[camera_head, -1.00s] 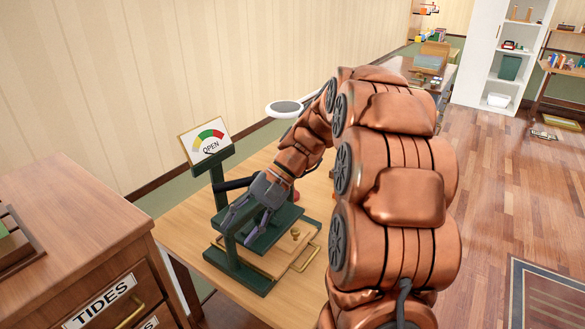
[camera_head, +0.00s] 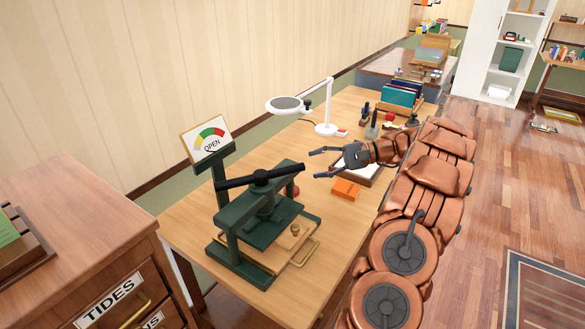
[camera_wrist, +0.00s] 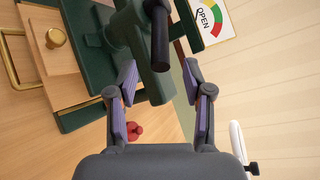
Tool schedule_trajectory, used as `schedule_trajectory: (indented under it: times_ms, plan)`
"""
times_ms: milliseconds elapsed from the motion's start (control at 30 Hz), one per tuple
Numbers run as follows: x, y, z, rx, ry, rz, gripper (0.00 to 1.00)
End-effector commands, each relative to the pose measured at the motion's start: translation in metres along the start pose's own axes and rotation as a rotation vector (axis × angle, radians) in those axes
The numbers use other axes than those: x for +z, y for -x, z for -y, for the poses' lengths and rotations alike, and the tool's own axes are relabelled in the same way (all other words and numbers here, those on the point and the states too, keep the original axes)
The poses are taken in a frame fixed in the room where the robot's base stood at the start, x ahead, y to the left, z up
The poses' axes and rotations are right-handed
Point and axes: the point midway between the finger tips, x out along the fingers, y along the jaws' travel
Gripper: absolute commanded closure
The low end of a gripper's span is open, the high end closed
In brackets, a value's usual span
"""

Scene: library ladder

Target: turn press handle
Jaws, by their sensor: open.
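The green press (camera_head: 262,225) stands on the wooden table at the left in the head view. Its black bar handle (camera_head: 260,179) lies across the top, with its right end towards my gripper. A dial sign reading OPEN (camera_head: 206,139) stands behind it. My gripper (camera_head: 314,163) is open and empty, to the right of the handle's end and apart from it. In the wrist view the black handle (camera_wrist: 160,42) points down between my spread fingers (camera_wrist: 161,78), beyond their tips. The press frame (camera_wrist: 122,30) shows at the upper left.
An orange block (camera_head: 346,188), a white lamp (camera_head: 325,110) and a book rack (camera_head: 402,95) are on the table to the right and behind. A red object (camera_wrist: 134,131) lies near the press. A wooden cabinet (camera_head: 75,235) stands at the left.

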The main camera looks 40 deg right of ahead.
Motion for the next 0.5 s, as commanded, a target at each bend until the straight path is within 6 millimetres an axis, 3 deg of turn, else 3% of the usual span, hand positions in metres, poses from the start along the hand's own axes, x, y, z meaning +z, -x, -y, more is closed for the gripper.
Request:
schedule_trajectory:
  times_ms: [167, 500]
  plan:
    - [0.001, -0.014, 0.002, -0.001, 0.000, 0.002, 0.49]
    - [0.001, -0.061, 0.002, 0.002, -0.001, 0.002, 0.49]
